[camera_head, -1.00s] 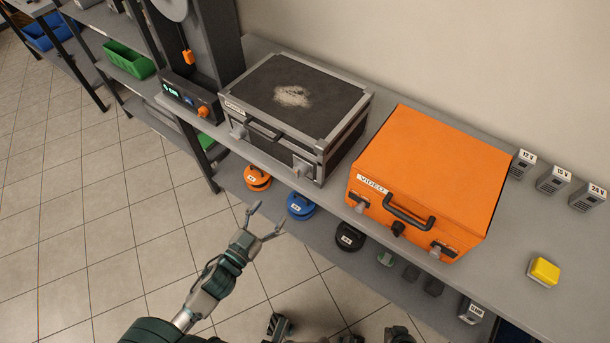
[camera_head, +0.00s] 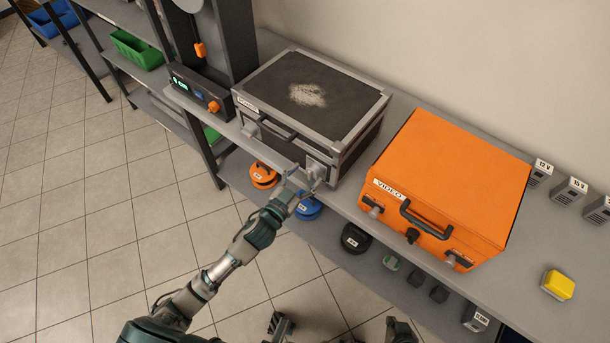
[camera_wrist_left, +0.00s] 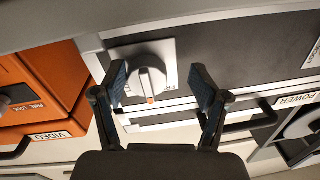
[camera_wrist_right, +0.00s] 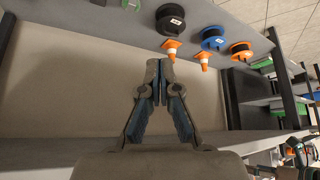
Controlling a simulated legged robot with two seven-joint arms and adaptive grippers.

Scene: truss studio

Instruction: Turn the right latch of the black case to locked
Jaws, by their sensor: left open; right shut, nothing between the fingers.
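The black case (camera_head: 318,92) stands closed on the grey shelf, with silver edges and a front handle (camera_head: 276,131). Its right latch (camera_head: 313,170) is a light knob on a white plate at the front right corner. In the left wrist view the latch knob (camera_wrist_left: 151,83) sits between the fingers, with an orange mark on one end. My left gripper (camera_head: 303,180) is open around the knob; contact cannot be told. The left latch (camera_head: 250,129) is at the other front corner. My right gripper (camera_wrist_right: 160,72) is shut and empty, apart from the case.
An orange case (camera_head: 451,182) labelled VIDEO stands right of the black case. A device with an orange knob (camera_head: 213,107) stands to its left. Cable reels, including an orange one (camera_head: 263,175), lie on the lower shelf. A yellow block (camera_head: 558,285) sits at far right.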

